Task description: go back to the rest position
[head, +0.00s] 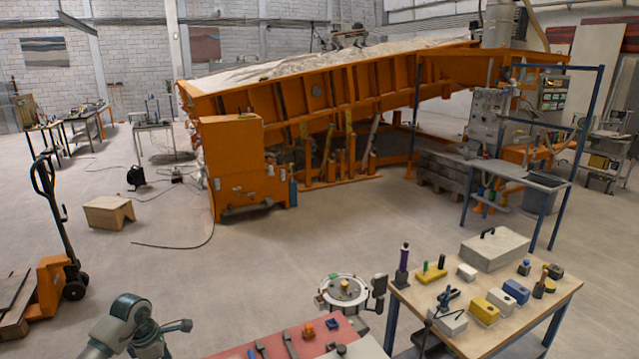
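The task names no object to handle. Grey-teal links of my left arm come in at the bottom left of the head view, beside the red-topped table (325,335). The arm's lower part is cut off by the bottom edge, and no fingers of my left gripper can be made out. My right gripper does not show in the head view. No held object can be seen.
A wooden table (430,298) at the lower right carries several blocks and a grey lidded box (494,249). The orange tilting sandbed (385,85) stands behind. A pallet jack (55,260) and a wooden step (109,213) are left. The middle floor is clear.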

